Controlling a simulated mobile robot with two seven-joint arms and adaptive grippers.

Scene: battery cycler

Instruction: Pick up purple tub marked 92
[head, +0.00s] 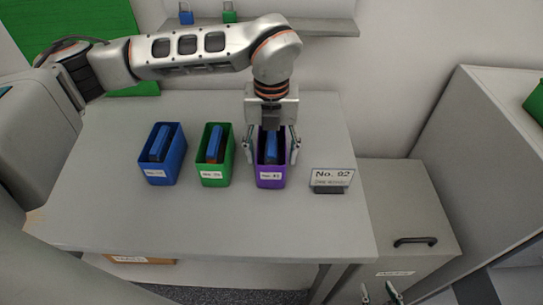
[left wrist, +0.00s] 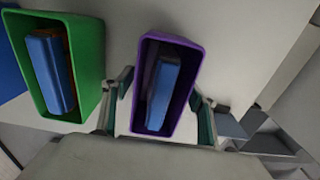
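The purple tub (head: 271,181) stands on the grey table, the rightmost of three tubs in the head view, with a blue block inside. Its white front label is too small to read surely. In the left wrist view the purple tub (left wrist: 150,127) is upright between the fingers. My left gripper (head: 270,154) points down over it, fingers apart on either side of the tub. Small gaps seem to show between fingers and walls, so it looks open. My right gripper (head: 381,293) is low at the bottom edge of the head view, fingers apart and empty.
A green tub (head: 226,174) and a blue tub (head: 152,172) stand left of the purple one. A sign reading No. 92 (head: 332,176) stands to its right. The table's front (head: 200,230) is clear. A cabinet with a dark handle (head: 414,241) is at right.

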